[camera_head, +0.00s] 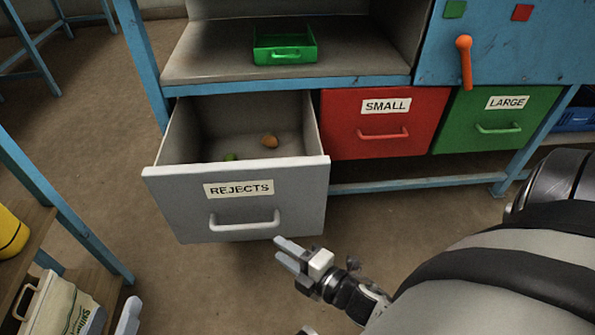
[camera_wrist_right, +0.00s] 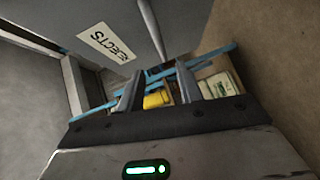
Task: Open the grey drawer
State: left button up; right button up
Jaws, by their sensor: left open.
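The grey drawer (camera_head: 175,205), labelled REJECTS, stands pulled out below the workbench, its inside showing. A small green object (camera_head: 230,157) and a brownish one (camera_head: 270,140) lie in it. Its front and label also show in the right wrist view (camera_wrist_right: 105,42). The bar handle (camera_head: 245,225) is on its front. My right gripper (camera_head: 279,249) is near the lower right of the drawer front, apart from the handle. Its two fingers (camera_wrist_right: 165,88) are spread with nothing gripped between them. My left gripper (camera_head: 128,316) shows only as a fingertip at the bottom left edge; the rest is cut off.
A closed red SMALL drawer (camera_head: 345,118) and green LARGE drawer (camera_head: 465,132) are to the right. A green tray (camera_head: 285,47) sits on the shelf above. Floor in front is clear.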

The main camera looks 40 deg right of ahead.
pick_arm(q)
jog(key=shift+s+a+f, duration=0.15)
jog(key=shift+f, duration=0.2)
pick_arm(e)
jog(key=shift+v, duration=1.65)
pick_arm(q)
jog(key=shift+r, duration=0.1)
